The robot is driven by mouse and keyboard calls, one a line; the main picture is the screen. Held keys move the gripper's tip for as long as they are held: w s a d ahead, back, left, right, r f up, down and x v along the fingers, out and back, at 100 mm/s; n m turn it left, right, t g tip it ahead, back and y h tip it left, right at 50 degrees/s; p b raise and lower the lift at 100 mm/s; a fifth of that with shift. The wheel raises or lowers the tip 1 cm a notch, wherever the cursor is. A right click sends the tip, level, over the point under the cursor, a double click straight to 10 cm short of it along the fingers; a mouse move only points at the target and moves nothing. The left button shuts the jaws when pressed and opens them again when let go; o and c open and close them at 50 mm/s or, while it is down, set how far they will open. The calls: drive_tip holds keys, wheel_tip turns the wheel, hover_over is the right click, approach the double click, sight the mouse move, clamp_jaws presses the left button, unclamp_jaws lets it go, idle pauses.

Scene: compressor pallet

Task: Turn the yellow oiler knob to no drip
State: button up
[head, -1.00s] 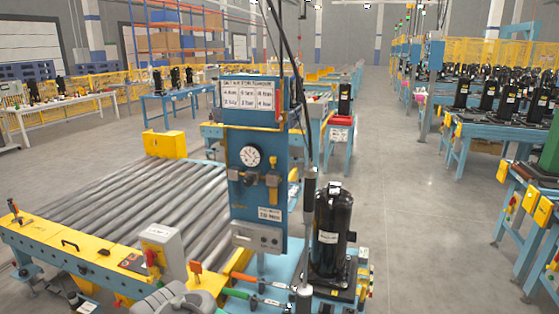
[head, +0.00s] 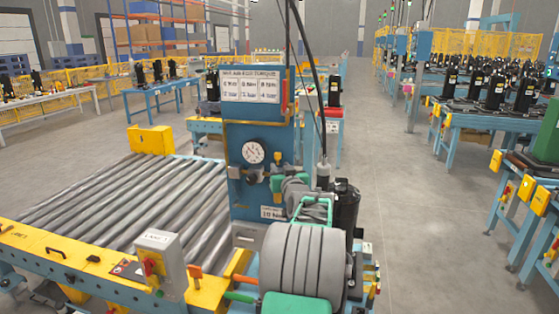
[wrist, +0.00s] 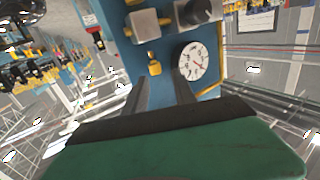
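The blue panel (head: 243,135) stands upright with a round white gauge (head: 254,152) and fittings below it. In the wrist view a small yellow knob (wrist: 154,66) shows on the panel, left of the gauge (wrist: 192,62). I take it for the oiler knob; its setting cannot be read. My gripper (wrist: 159,78) points at the panel with its two dark fingers apart and nothing between them. The yellow knob appears just beyond the fingertips, with no visible contact. In the head view my arm covers the panel's lower right, and the fingertips are hard to make out.
A grey block with yellow fittings (wrist: 143,25) and a black knob (wrist: 197,11) project from the panel close to the yellow knob. A roller conveyor (head: 120,205) lies left of the panel. A black compressor (head: 345,203) stands right, partly behind my arm. Cables hang overhead.

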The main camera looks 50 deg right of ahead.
sight(278, 157)
drive_tip(key=x, duration=0.2)
drive_tip(key=p+x, duration=0.1)
drive_tip(key=x, duration=0.1)
drive_tip(key=d+p+x, duration=0.1)
drive_tip(key=x, duration=0.2)
drive_tip(key=shift+s+r, duration=0.35)
drive_tip(key=shift+w+d+f, duration=0.1)
drive_tip(key=shift+w+d, duration=0.15)
drive_tip(key=shift+w, duration=0.05)
drive_tip(key=shift+c, duration=0.4)
clamp_jaws()
